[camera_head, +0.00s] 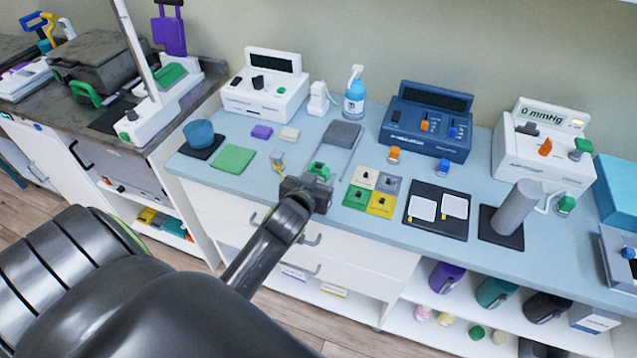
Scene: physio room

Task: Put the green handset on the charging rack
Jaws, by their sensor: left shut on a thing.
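My left gripper (308,190) is over the front of the light blue counter (290,150), at the end of my dark arm. It is shut on a small green thing (320,170), which looks like the green handset. The gripper hides its lower part. A grey block with thin rails (343,134) lies just behind the gripper, apart from it as seen here. I cannot tell for sure which thing is the charging rack. My right gripper is not in view.
A four-colour pad (381,204) and a black tray with two white pads (464,225) lie right of the gripper. A green mat (232,158) lies to the left. A white console (266,88), blue console (428,120) and pressure-reading unit (546,145) stand along the back.

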